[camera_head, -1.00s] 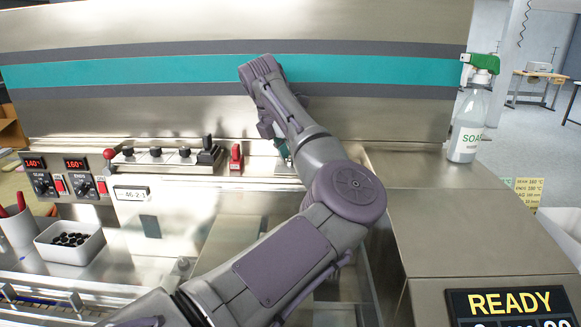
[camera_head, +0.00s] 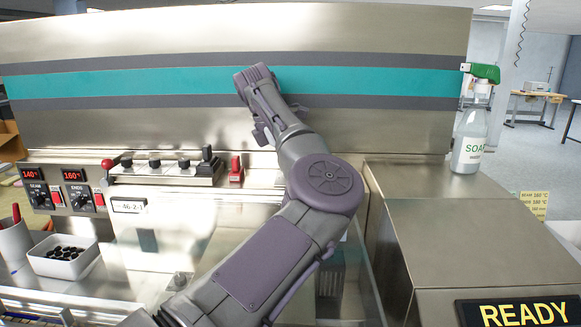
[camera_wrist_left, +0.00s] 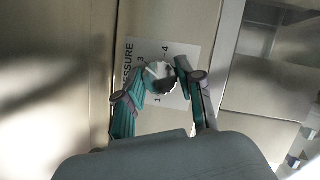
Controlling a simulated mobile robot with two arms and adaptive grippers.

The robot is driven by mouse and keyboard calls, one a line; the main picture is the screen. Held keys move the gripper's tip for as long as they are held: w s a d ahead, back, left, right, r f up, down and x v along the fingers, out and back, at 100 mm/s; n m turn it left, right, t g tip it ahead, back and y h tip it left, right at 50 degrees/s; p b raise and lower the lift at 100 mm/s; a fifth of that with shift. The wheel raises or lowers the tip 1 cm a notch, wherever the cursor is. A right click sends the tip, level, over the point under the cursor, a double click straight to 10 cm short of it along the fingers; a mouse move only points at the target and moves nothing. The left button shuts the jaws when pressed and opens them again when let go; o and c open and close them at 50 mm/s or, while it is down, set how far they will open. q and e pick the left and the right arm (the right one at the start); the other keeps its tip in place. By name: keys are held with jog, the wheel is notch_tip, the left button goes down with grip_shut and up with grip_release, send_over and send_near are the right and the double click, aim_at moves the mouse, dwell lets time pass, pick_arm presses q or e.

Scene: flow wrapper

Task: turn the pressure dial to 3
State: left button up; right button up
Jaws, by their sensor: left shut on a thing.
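The pressure dial (camera_wrist_left: 158,71) is a pale round knob with a dark patch on its lower right side, in the left wrist view. It sits on a white label (camera_wrist_left: 174,92) that reads PRESSURE, with 1, 3 and 4 legible around the knob. I cannot tell which number the dial points to. My left gripper (camera_wrist_left: 161,78) has its teal fingers on both sides of the dial, shut on it. My right gripper is in neither view.
A control strip with a red-knobbed lever (camera_head: 108,164) and a red switch (camera_head: 236,169) lies left of my arm. Temperature displays (camera_head: 73,175) are further left. A soap bottle (camera_head: 469,139) stands on the steel housing at right. A white bin (camera_head: 64,257) holds dark pieces.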

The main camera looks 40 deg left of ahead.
pick_arm(q)
jog(key=shift+r, duration=0.1)
jog(key=o, duration=1.1)
jog(key=shift+o, duration=0.2)
jog(key=v, duration=1.2)
jog(key=shift+a, duration=0.1)
